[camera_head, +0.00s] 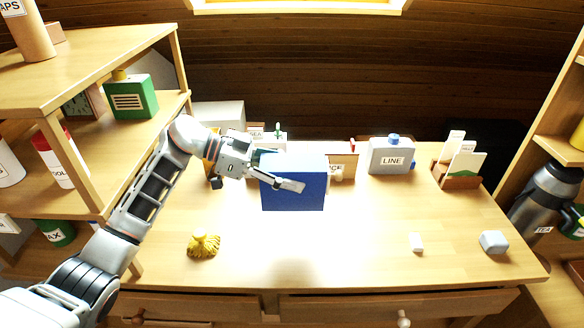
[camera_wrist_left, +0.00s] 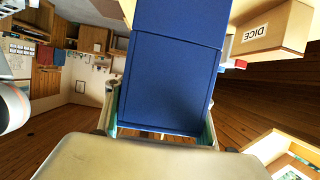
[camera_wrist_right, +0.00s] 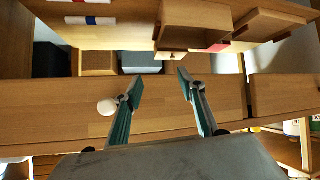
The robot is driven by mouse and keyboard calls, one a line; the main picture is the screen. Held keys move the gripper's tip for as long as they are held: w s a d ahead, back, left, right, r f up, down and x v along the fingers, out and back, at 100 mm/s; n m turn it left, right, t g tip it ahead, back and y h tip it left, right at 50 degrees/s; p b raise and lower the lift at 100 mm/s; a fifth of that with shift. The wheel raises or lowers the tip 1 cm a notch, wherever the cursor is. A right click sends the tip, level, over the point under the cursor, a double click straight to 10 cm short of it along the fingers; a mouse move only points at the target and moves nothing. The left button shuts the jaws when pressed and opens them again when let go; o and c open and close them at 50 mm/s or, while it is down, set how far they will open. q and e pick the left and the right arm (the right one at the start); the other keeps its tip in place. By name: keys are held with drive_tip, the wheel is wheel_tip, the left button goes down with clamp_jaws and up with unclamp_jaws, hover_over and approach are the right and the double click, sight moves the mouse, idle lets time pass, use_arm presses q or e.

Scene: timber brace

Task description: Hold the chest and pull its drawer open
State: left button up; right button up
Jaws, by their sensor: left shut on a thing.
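The blue chest (camera_head: 293,188) is above the middle of the desk. My left gripper (camera_head: 285,180) is shut on it, with one finger along its near side. In the left wrist view the chest (camera_wrist_left: 170,80) fills the space between the fingers, and an edge line crosses its blue surface. No drawer front or handle of the chest can be made out. My right gripper (camera_wrist_right: 157,82) shows only in its own wrist view; its two fingers are apart with nothing between them.
The desk (camera_head: 370,235) holds a yellow tufted object (camera_head: 203,243), a white block (camera_head: 417,242) and a grey-blue block (camera_head: 493,242). A LINE container (camera_head: 391,157) and a card holder (camera_head: 459,170) stand behind. Shelves flank both sides. The desk's front middle is clear.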

sight(292, 196)
use_arm(q)
drive_tip(key=shift+f+b, duration=0.7)
drive_tip(key=shift+f, duration=3)
drive_tip(key=shift+f+b, duration=0.8)
drive_tip(key=shift+f, duration=2.1)
use_arm(e)
drive_tip(key=shift+s+f, duration=0.2)
drive_tip(key=shift+f, duration=0.5)
drive_tip(key=shift+s+f, duration=0.2)
drive_tip(key=shift+f, duration=0.45)
drive_tip(key=shift+s+f, duration=0.2)
drive_tip(key=shift+f, duration=0.5)
